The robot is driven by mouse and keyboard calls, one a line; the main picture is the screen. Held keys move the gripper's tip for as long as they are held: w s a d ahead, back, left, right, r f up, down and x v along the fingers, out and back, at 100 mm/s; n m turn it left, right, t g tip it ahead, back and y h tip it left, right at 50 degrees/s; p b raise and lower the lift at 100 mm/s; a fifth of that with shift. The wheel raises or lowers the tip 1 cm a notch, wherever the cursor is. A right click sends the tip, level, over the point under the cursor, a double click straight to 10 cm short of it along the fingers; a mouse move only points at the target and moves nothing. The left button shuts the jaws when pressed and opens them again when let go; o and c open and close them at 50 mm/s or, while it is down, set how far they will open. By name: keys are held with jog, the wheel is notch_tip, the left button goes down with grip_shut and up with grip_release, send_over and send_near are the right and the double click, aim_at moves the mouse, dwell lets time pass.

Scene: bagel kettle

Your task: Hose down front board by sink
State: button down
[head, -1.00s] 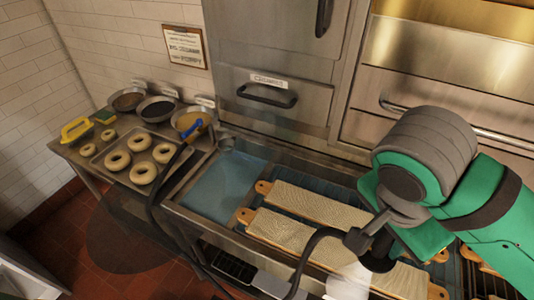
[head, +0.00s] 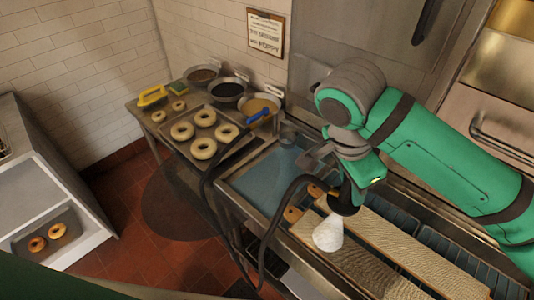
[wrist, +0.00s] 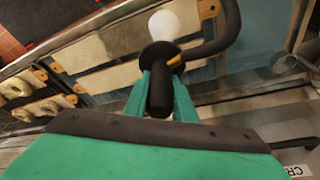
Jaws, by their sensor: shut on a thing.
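My gripper (head: 345,182) is shut on the black hose nozzle (wrist: 160,88), with a green finger on each side of it. A white spray cone (head: 328,233) comes from the nozzle and also shows in the wrist view (wrist: 163,22). It hangs over the left part of the front board (head: 362,268), hiding some of it. This long, pale, cloth-textured board has a wooden handle end. A similar back board (head: 425,248) lies behind it. The sink basin (head: 262,178) with blue water is left of the boards. The black hose (head: 272,225) loops down from the nozzle.
A side table left of the sink holds a tray of bagels (head: 205,134), several bowls (head: 228,90) and a yellow-handled tool (head: 152,95). A white unit (head: 50,190) with bagels inside stands at the lower left. Open red-tiled floor (head: 130,220) lies between.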

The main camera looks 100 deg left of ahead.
jog(key=s+a+f, duration=0.3)
jog(key=s+a, duration=0.4)
jog(key=s, duration=0.3)
jog(key=s+a+f+m, duration=0.1)
jog(key=s+a+f, duration=0.3)
jog(key=s+a, duration=0.3)
jog(key=s, duration=0.4)
jog(key=shift+s, duration=0.25)
